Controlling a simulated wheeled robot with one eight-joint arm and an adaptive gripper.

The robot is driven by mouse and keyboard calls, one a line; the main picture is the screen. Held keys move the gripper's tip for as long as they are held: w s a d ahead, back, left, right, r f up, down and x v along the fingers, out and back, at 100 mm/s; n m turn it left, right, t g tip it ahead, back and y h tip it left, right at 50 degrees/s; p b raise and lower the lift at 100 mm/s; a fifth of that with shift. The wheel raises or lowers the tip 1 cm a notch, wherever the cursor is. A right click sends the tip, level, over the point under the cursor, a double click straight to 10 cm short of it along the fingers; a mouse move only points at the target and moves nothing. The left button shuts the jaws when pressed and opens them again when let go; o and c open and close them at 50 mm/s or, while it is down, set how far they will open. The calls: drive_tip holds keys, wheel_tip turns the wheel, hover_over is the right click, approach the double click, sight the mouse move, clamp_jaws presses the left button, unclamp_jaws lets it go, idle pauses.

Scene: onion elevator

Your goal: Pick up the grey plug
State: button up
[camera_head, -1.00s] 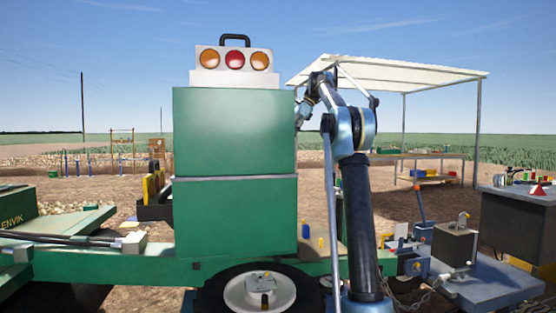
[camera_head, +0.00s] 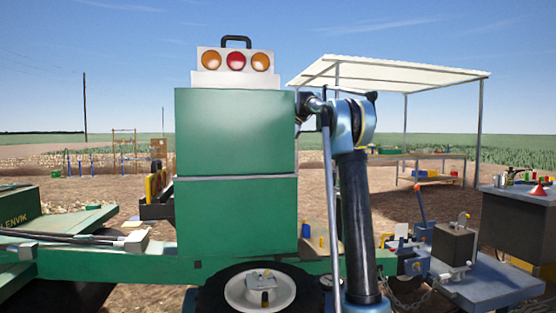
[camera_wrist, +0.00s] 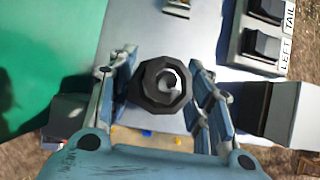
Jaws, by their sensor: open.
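In the wrist view a dark grey, many-sided round piece (camera_wrist: 150,96) with a lighter hollow centre lies between my gripper's fingers. It looks like the grey plug, seen end-on. My gripper (camera_wrist: 165,78) is open, one finger on each side of this piece. I cannot tell whether either finger touches it, or how far below the fingertips it is. In the head view the plug and my gripper are hidden behind the green cabinet (camera_head: 235,135).
In the wrist view a grey panel with black switches (camera_wrist: 262,45) labelled TAIL and LEFT is at upper right. A grey block (camera_wrist: 290,112) is beside the right finger. A green surface (camera_wrist: 45,55) fills the left. The lamp box (camera_head: 235,62) tops the cabinet.

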clamp_jaws()
idle(0.3)
drive_tip(key=shift+r, duration=0.4)
drive_tip(key=r, duration=0.2)
drive_tip(key=shift+w+d+r, duration=0.1)
drive_tip(key=shift+d+r, duration=0.15)
drive_tip(key=shift+r, duration=0.15)
drive_tip(key=w+d, duration=0.3)
drive_tip(key=d, duration=1.4)
drive_tip(key=shift+w+d, duration=0.15)
drive_tip(key=shift+w, duration=0.05)
drive_tip(key=shift+f, duration=0.1)
drive_tip(key=shift+s, duration=0.1)
